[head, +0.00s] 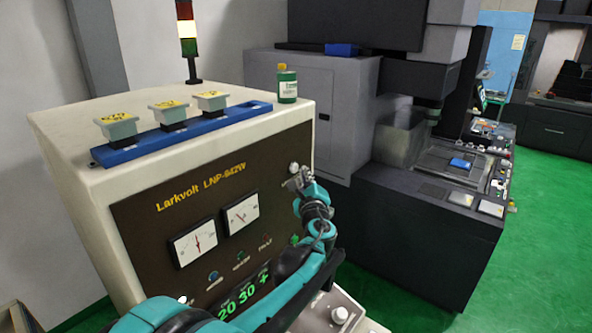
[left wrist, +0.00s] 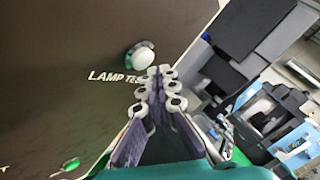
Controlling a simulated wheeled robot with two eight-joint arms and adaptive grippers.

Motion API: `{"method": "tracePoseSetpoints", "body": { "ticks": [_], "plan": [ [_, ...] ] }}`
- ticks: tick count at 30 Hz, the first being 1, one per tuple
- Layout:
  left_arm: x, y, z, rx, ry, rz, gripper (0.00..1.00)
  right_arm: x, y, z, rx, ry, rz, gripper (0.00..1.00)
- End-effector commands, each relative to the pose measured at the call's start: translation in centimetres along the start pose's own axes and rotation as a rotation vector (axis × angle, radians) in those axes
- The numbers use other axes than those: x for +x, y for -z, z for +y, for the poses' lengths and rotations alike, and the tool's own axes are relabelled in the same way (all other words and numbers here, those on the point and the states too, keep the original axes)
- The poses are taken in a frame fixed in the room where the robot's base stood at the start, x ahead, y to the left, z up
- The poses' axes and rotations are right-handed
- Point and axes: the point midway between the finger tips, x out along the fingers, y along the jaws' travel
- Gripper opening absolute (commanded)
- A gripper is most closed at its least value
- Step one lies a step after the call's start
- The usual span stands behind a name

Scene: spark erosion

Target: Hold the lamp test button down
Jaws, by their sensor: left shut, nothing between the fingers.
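The lamp test button is a white round knob (left wrist: 142,56) with the label LAMP TEST, partly covered, beside it on the dark brown panel (left wrist: 60,50) in the left wrist view. In the head view the white knob (head: 294,168) sits at the panel's upper right. My left gripper (head: 297,181) is shut and empty, its tips right by the knob. In the left wrist view the closed fingertips (left wrist: 161,72) overlap the knob's lower right edge; I cannot tell whether they touch it or whether it is pressed in. My right gripper is not in view.
The cream cabinet (head: 75,125) carries a blue rail (head: 180,135) with several yellow-labelled blocks, a green bottle (head: 287,84) and a signal tower (head: 187,35). Two dial meters (head: 194,243) and small lamps are on the panel. A dark machine (head: 420,235) stands to the right.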

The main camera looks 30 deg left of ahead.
Motion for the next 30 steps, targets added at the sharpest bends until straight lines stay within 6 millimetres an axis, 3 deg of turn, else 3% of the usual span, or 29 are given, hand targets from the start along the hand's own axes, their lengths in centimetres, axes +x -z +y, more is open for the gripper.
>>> {"method": "tracePoseSetpoints", "body": {
  "ticks": [10,22,30],
  "plan": [
    [-0.2,0.2,-0.2,0.000,0.001,0.001,0.00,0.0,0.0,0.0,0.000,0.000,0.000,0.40],
    [-2.9,2.2,-2.2,0.000,0.002,0.002,0.00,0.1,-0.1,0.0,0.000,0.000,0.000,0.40],
    [-3.5,2.6,-2.6,0.000,0.000,0.000,0.00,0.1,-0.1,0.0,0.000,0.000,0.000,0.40]
  ]
}}
